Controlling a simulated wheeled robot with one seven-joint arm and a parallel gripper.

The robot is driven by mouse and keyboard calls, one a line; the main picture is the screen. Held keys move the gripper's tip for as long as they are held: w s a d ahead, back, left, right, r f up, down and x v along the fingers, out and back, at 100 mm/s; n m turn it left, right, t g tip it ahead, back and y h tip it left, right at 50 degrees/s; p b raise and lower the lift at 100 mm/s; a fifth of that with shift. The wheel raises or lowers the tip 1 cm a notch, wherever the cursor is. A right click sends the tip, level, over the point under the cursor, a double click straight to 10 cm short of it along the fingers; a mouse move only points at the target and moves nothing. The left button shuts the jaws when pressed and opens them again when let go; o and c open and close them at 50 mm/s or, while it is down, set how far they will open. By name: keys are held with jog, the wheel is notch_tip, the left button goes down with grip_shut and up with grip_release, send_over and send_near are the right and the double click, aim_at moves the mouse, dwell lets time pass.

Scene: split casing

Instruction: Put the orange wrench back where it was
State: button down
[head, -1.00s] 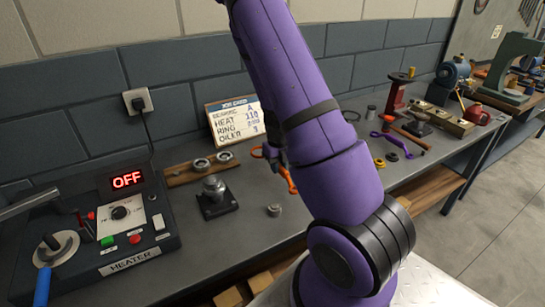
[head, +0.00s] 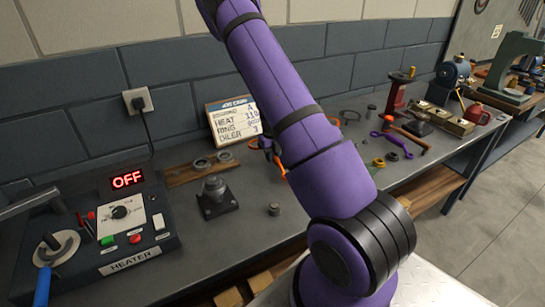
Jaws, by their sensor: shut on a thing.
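The orange wrench (head: 280,167) shows as a small orange strip just left of my purple arm, below the job board. Most of it is hidden behind the arm. My gripper (head: 267,146) is dark, partly covered by the arm, and shut on the wrench. It appears held over the bench, but its exact height cannot be told.
A heater (head: 125,225) reading OFF stands at left. A job board (head: 233,117) leans at the wall. A dark block with a metal stub (head: 215,197) and a small metal cylinder (head: 274,209) are nearby. A purple wrench (head: 381,135) and an orange-handled hammer (head: 410,138) lie right.

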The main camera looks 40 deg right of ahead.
jog(key=shift+f, duration=0.3)
jog(key=c, duration=1)
grip_release()
